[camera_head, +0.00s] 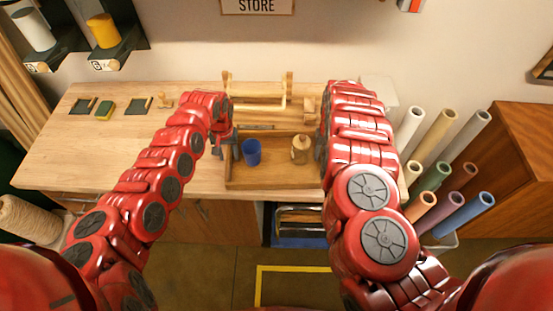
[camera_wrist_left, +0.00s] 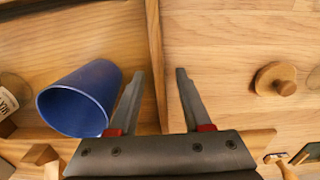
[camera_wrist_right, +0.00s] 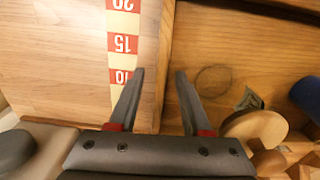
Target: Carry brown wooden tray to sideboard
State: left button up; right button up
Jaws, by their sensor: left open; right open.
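The brown wooden tray (camera_head: 275,178) lies on the workbench near its front edge. It holds a blue cup (camera_head: 252,152) and a small jar (camera_head: 300,152) with a wooden lid. My left gripper (camera_head: 228,143) is open at the tray's left side; in the left wrist view its fingers (camera_wrist_left: 157,74) stand on either side of the tray wall (camera_wrist_left: 155,45). My right gripper is mostly hidden behind my right arm in the head view. In the right wrist view its open fingers (camera_wrist_right: 160,75) stand on either side of the opposite wall (camera_wrist_right: 165,50).
A red and white number strip (camera_wrist_right: 123,45) lies beside the tray's right wall. A wooden knob-like piece (camera_wrist_left: 275,78) rests left of the tray. A wooden rack (camera_head: 258,92) stands behind.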

pick_arm(q)
grip_shut()
pick_arm(e)
grip_shut()
dwell(1.2)
